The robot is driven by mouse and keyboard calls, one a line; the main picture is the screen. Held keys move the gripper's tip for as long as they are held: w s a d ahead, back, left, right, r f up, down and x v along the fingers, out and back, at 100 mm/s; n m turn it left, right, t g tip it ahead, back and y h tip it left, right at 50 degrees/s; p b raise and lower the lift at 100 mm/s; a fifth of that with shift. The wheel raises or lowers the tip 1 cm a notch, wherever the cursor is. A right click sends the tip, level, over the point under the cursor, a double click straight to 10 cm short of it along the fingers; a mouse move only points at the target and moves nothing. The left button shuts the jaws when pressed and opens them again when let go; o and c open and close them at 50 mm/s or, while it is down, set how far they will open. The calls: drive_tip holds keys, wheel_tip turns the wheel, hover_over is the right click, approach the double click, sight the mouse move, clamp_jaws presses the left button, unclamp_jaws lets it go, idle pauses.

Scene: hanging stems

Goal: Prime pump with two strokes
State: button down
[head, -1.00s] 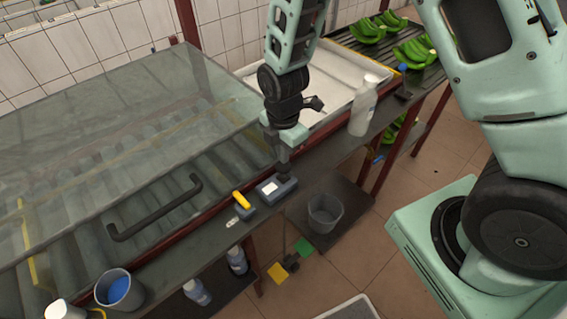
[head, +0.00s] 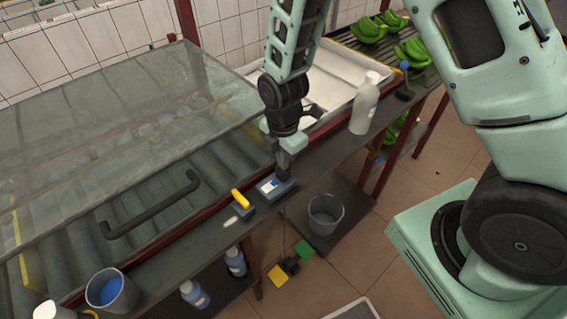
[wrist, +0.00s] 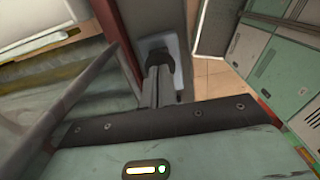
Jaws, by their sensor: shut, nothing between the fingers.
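My gripper (head: 283,177) is shut and empty. It points down at a small blue-grey box (head: 268,187) with a pale label, on the dark ledge. The fingertips overlap the box's back edge in the head view; I cannot tell whether they touch it. No pump is plainly recognisable. A dark fitting with a blue knob (head: 404,66) stands at the ledge's right end, beyond a white bottle (head: 361,110).
A yellow-handled tool (head: 241,199) lies left of the box. A clear cover with a dark handle (head: 150,207) spans the rollers at left. A bucket (head: 112,292) with blue contents is at bottom left. A grey bin (head: 326,215) stands below the ledge. Bananas (head: 411,50) lie at the back right.

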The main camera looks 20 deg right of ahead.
drive_tip(key=shift+f, duration=0.3)
drive_tip(key=shift+r, duration=0.15)
drive_tip(key=shift+r+p, duration=1.6)
drive_tip(key=shift+r, duration=0.3)
drive_tip(key=shift+f, duration=0.1)
drive_tip(key=shift+f+b, duration=1.5)
drive_tip(key=shift+f, duration=0.45)
drive_tip(key=shift+r, duration=0.2)
drive_tip(key=shift+r+p, duration=1.65)
drive_tip(key=shift+r, duration=0.2)
